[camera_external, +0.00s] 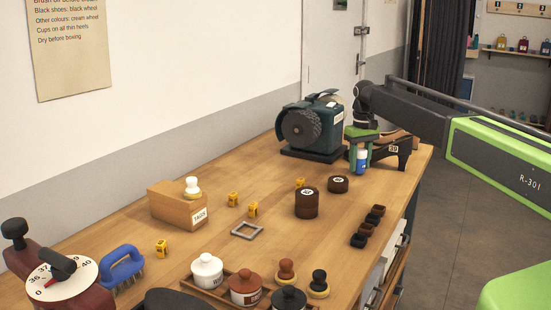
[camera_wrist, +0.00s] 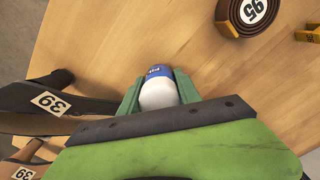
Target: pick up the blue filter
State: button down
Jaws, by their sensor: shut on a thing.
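The blue filter shows as a small upright white and blue cylinder (camera_external: 361,161) with a blue band, at the far right end of the workbench. In the wrist view its white rounded top (camera_wrist: 158,95) and blue lettered part sit between the two green fingers. My gripper (camera_wrist: 158,88) is closed around it, one finger on each side. In the external view my gripper (camera_external: 361,166) points down over the bench beside the shoe stand. I cannot tell whether the base of the filter touches the wood.
Green grinder with a black wheel (camera_external: 300,128) is behind on the left. Brown rolled straps (camera_external: 307,204), small dark cups (camera_external: 366,229) and yellow tags (camera_external: 253,209) lie nearer. Bare wood surrounds them.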

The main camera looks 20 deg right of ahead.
aim_at(361, 149)
notch_tip(361, 149, up, 4)
jog(key=p, duration=0.3)
jog(key=s+d+r+p, duration=0.5)
jog(key=d+r+p, duration=0.1)
jog(key=d, duration=0.4)
jog(key=shift+s, duration=0.4)
